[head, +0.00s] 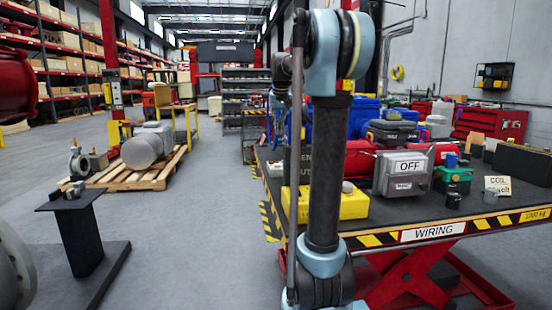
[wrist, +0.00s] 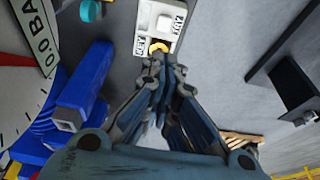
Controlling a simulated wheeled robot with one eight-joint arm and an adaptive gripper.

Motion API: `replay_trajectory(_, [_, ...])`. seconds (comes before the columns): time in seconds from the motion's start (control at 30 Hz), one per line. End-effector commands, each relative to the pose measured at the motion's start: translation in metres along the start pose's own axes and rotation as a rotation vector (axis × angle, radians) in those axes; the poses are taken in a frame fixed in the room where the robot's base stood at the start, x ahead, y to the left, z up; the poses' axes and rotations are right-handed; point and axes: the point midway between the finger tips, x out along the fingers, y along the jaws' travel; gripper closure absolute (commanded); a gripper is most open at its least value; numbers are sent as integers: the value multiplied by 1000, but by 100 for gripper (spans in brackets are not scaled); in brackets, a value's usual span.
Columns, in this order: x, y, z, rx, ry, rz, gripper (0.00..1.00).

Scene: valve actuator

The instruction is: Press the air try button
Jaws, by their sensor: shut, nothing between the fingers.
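In the wrist view, a pale grey button box (wrist: 153,8) is at the top centre. It carries a white round button (wrist: 164,22) and a yellow-orange button (wrist: 158,47). A label on its right side (wrist: 179,18) seems to read "TRY"; a second label (wrist: 141,42) on the left is hard to read. My gripper (wrist: 159,61) is shut and empty. Its fingertips are right by the yellow-orange button and partly cover it; I cannot tell whether they touch. In the head view I cannot make out my gripper or this box; my arm blocks the middle.
In the wrist view, a large gauge (wrist: 25,85) and blue valve bodies (wrist: 85,85) are close on the left. In the head view, a table marked WIRING (head: 435,232) holds a yellow box (head: 353,205) and a grey OFF box (head: 401,174). Open floor (head: 200,230) lies left of it.

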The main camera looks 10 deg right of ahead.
Motion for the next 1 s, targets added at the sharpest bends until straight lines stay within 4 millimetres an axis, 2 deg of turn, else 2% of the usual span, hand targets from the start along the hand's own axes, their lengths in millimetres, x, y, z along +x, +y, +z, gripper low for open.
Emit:
replay_trajectory(0.27, [1,-1,0,-1,0,0,100])
replay_trajectory(0.43, [12,-1,0,-1,0,0,100])
replay_trajectory(1.0, [107,0,1,0,0,0,100])
